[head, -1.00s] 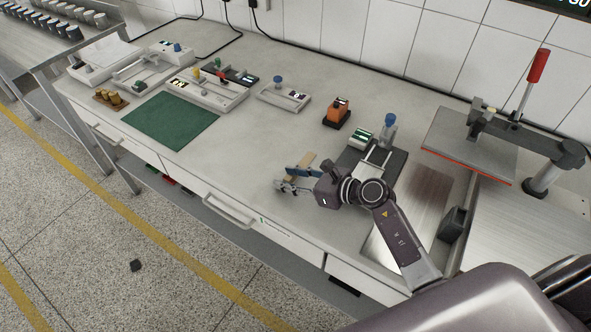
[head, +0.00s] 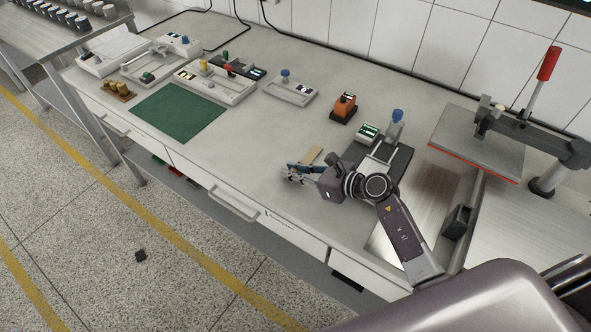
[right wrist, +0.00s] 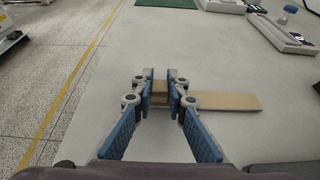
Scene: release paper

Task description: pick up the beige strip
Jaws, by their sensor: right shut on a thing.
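The beige strip (head: 312,156) is a thin, flat piece at the right gripper on the grey bench. In the right wrist view the strip (right wrist: 228,101) reaches out to the right from between the blue-padded fingers. My right gripper (right wrist: 161,88) is shut across the strip near its left end; the fingers hide part of it. In the head view the right gripper (head: 301,173) is low over the bench near its front edge. I cannot tell whether the strip touches the bench. My left gripper is not in view.
A dark fixture with a blue knob (head: 397,116) and an orange device (head: 344,105) stand behind the gripper. A heat press with a red handle (head: 548,63) is at the right. A green mat (head: 180,112) lies to the left, with clear bench between.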

